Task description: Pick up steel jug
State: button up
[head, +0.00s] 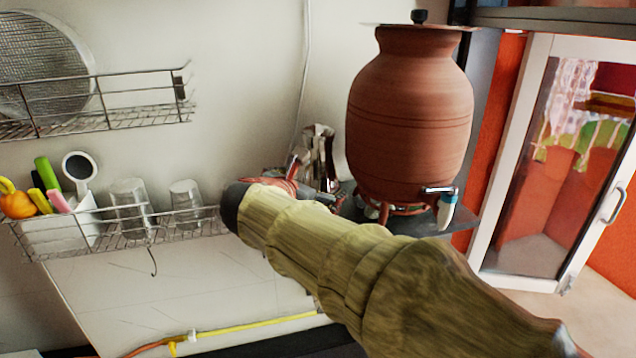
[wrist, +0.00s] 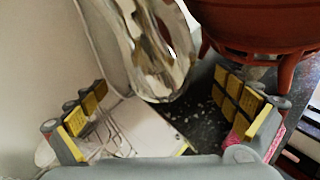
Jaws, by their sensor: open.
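The steel jug (head: 318,155) is shiny and stands on a dark shelf, left of the clay pot, in the head view. My arm hides its lower part there. In the wrist view the jug (wrist: 152,45) fills the upper middle, its polished body ahead of my gripper (wrist: 165,115). My gripper is open and empty, with one yellow-padded finger to the left of the jug and the other to the right. The jug appears beyond the fingertips; I cannot tell whether anything touches it. In the head view the gripper's fingers are mostly hidden behind my arm.
A big clay waterpot (head: 410,120) with a tap (head: 447,205) stands right of the jug on a red stand (wrist: 270,55), close to the right finger. The dark speckled shelf (wrist: 205,120) lies below. A wire rack (head: 180,225) with glasses hangs on the left wall.

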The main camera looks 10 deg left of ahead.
aim_at(318, 180)
jog(key=x, duration=0.5)
jog(key=shift+w+d+r, duration=0.15)
jog(key=shift+w+r, duration=0.05)
jog(key=shift+s, duration=0.1)
jog(key=shift+c, duration=0.3)
jog(key=c, duration=1.5)
jog(key=shift+r, duration=0.1)
jog(key=shift+c, duration=0.4)
